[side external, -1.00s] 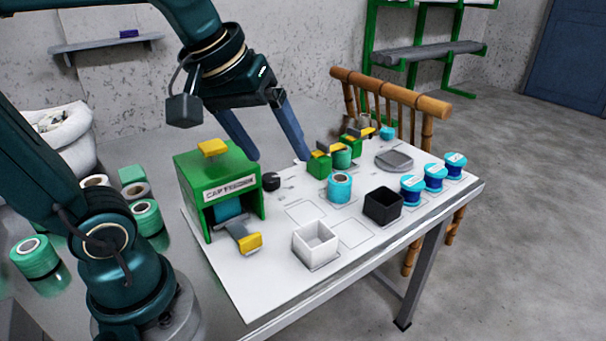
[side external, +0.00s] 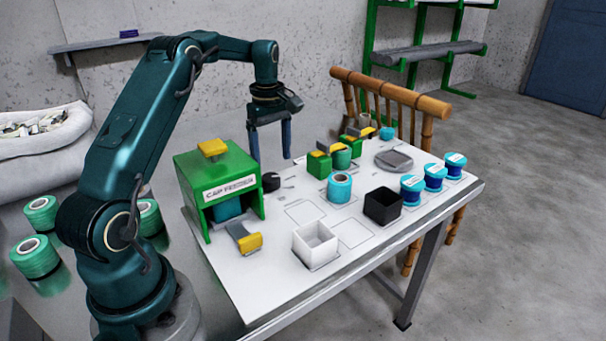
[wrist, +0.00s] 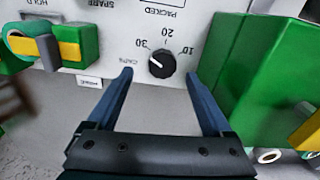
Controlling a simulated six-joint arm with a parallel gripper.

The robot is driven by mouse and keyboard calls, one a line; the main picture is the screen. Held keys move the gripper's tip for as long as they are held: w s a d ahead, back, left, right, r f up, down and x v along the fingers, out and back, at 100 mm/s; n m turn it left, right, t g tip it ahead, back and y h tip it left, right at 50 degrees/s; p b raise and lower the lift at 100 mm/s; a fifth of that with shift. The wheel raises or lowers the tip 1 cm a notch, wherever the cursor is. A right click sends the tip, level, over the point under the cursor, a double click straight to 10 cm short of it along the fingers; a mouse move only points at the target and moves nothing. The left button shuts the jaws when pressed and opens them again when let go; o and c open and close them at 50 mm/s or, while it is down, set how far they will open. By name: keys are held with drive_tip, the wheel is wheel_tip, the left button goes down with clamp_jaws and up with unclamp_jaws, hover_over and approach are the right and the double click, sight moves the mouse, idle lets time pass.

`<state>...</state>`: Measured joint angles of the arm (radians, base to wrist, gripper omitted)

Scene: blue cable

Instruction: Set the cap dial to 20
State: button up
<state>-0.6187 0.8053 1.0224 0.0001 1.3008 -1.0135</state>
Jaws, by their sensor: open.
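The cap dial (wrist: 161,64) is a round black knob with a white pointer mark, on the white panel. In the side view the dial (side external: 271,182) sits just right of the green cap feeder (side external: 222,190). My gripper (side external: 270,153) is open and empty, pointing down above and behind the dial. In the wrist view my gripper (wrist: 160,75) has its fingertips on either side of the dial, apart from it.
The cap feeder (wrist: 270,70) is a tall green box close to my right finger in the wrist view. A green holder with a yellow part (wrist: 75,48) stands at left. A black box (side external: 384,206), a white box (side external: 315,244) and spools occupy the table.

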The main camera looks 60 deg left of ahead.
sight(271, 177)
drive_tip(key=shift+s+a+f, duration=0.1)
drive_tip(key=shift+s+f, duration=0.05)
drive_tip(key=shift+f, duration=0.3)
drive_tip(key=shift+s+a+f, duration=0.1)
drive_tip(key=shift+f, duration=2.3)
clamp_jaws()
